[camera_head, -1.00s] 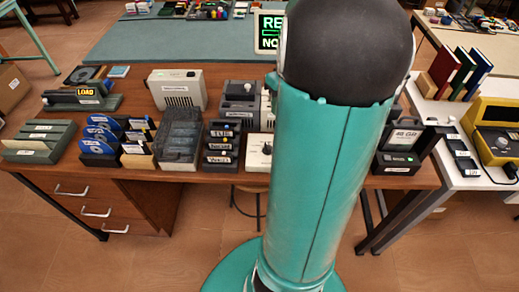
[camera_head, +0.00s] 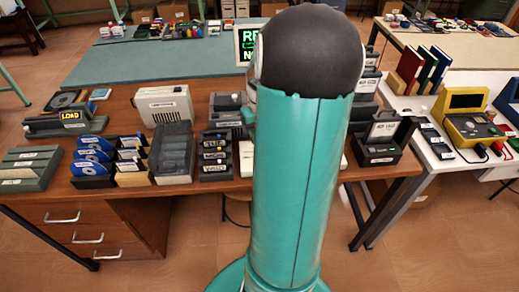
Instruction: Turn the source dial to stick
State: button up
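My teal arm with its black rounded joint fills the middle of the view and covers much of the bench behind it. A pale box (camera_head: 246,158) stands at the bench's front edge, mostly hidden behind my arm; only its left side shows clearly. A dial face and its pointer cannot be seen now, so I cannot tell its setting. My gripper is hidden behind the arm. A small teal piece shows left of the arm, near the grey device (camera_head: 225,107), and may be part of my arm.
On the wooden bench (camera_head: 125,101) stand a rack of labelled slots (camera_head: 214,157), a clear-lidded box (camera_head: 173,150), blue disk holders (camera_head: 93,156) and a beige unit (camera_head: 164,105). A dark dock (camera_head: 380,150) stands right of my arm. A lit sign (camera_head: 246,45) is behind it.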

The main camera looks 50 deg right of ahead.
notch_tip(320, 180, down, 7)
dwell(0.3)
jog(key=shift+c, duration=0.2)
grip_shut()
